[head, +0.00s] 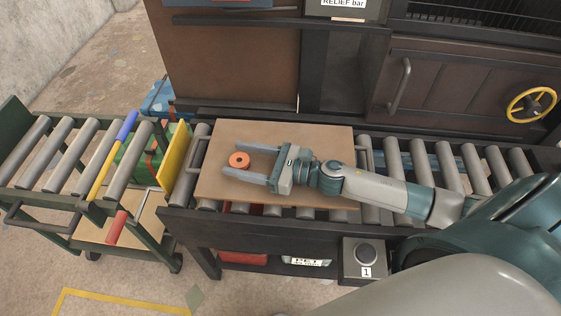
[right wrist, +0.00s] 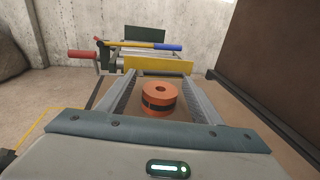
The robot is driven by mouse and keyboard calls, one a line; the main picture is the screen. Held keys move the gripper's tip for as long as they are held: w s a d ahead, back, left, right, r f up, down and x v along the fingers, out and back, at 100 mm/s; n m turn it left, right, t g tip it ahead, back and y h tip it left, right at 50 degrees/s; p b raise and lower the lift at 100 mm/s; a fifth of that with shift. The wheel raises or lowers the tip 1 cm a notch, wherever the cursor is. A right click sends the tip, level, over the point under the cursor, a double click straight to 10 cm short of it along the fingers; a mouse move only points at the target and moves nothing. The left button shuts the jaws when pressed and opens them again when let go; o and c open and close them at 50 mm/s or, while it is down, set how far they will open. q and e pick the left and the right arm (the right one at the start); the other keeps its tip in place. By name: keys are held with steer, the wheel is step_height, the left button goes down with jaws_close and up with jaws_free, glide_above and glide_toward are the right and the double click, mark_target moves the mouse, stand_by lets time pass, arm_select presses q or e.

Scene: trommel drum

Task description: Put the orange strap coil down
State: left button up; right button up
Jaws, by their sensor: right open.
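The orange strap coil (head: 239,160) is a short round roll with a hole in its top, lying flat on the brown board (head: 325,143) on the roller table. In the right wrist view the coil (right wrist: 160,99) shows a dark band around its side. My right gripper (head: 236,160) is open, with one finger on each side of the coil. Gaps show between the coil and both fingers in the right wrist view. My left gripper is not in either view.
Bare rollers (head: 440,172) run to the right of the board. A dark cabinet with a yellow handwheel (head: 531,104) stands behind. A box marked 1 (head: 364,262) is at the front.

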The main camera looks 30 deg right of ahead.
steer(key=b+v, duration=0.2)
steer(key=v, duration=0.7)
steer(key=shift+s+d+r+b, duration=0.15)
steer(key=shift+d+b, duration=0.1)
steer(key=shift+b, duration=0.15)
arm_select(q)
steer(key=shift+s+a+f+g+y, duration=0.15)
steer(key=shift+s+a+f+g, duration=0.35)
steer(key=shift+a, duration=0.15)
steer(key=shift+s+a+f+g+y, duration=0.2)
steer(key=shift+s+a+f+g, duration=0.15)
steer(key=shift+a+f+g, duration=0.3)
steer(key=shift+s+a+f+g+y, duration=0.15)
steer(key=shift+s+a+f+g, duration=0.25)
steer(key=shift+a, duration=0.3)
arm_select(e)
steer(key=shift+v, duration=1)
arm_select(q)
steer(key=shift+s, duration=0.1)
arm_select(e)
steer(key=shift+r, duration=0.25)
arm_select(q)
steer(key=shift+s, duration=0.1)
arm_select(e)
steer(key=shift+f, duration=0.1)
